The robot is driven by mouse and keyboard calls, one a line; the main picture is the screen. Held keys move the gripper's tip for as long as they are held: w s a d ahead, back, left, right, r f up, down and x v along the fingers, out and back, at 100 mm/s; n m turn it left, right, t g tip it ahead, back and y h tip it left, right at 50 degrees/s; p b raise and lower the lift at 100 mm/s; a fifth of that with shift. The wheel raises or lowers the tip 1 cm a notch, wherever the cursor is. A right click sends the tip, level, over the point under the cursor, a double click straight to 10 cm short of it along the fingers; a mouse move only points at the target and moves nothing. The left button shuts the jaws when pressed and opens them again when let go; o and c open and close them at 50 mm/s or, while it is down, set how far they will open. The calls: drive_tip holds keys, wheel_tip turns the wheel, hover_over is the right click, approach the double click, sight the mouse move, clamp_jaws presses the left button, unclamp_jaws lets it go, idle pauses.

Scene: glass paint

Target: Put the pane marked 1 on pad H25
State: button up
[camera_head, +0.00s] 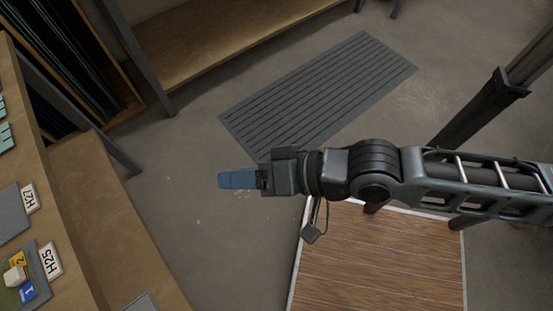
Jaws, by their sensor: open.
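A grey pad (46,274) lies on the wooden bench at the far lower left, beside a white label reading H25 (51,260). On or over this pad is an olive-green pane (10,298), cut off by the picture's left edge. A blue tag marked 1 (28,291) and an orange tag marked 2 (18,257) show there, with a pale block (14,275) between them. I cannot tell whether both tags belong to one pane. My gripper (230,178), with blue fingers, is open and empty over the floor, well right of the bench.
Another grey pad (12,213) with label H27 (29,199) lies farther up the bench. Green pieces (5,135) lie beyond it. A rack of dark sheets (70,65) stands at upper left. A grooved mat (318,92) lies on the open floor.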

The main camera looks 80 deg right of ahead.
drive_tip(key=s+r+n+t+h, duration=0.1)
drive_tip(key=s+r+n, duration=0.5)
drive_tip(key=s+n, duration=0.4)
drive_tip(key=shift+s+d+r+n, duration=0.2)
drive_tip(key=shift+d+r+n, duration=0.1)
drive_tip(key=shift+d+n, duration=0.1)
